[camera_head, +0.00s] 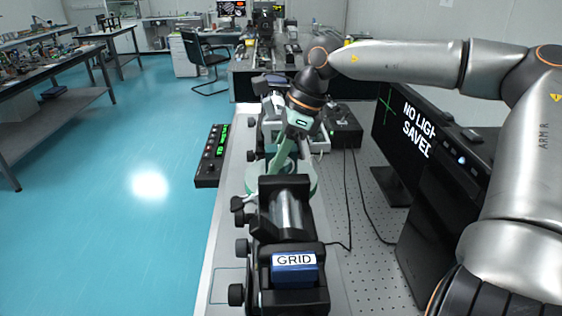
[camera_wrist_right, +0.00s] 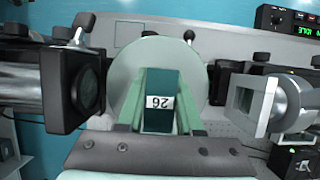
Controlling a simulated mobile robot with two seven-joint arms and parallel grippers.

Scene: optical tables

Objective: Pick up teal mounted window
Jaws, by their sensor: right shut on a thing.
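My right gripper (camera_head: 283,168) reaches down from above into the row of optics on the table. In the right wrist view its two pale green fingers are closed on the sides of a dark teal block, which I take to be the teal mounted window (camera_wrist_right: 161,84). A white label reading 26 shows upside down on it. A pale grey-green disc (camera_wrist_right: 125,72) shows behind the fingers. In the head view the window is mostly hidden by the gripper and the black mounts. I cannot tell whether it is clear of its seat. My left gripper is not in view.
A black device labelled GRID (camera_head: 293,286) stands in front of the gripper. A black control box (camera_head: 210,160) lies at the left edge. A monitor (camera_head: 405,135) stands at right, with cables on the perforated tabletop (camera_head: 372,262).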

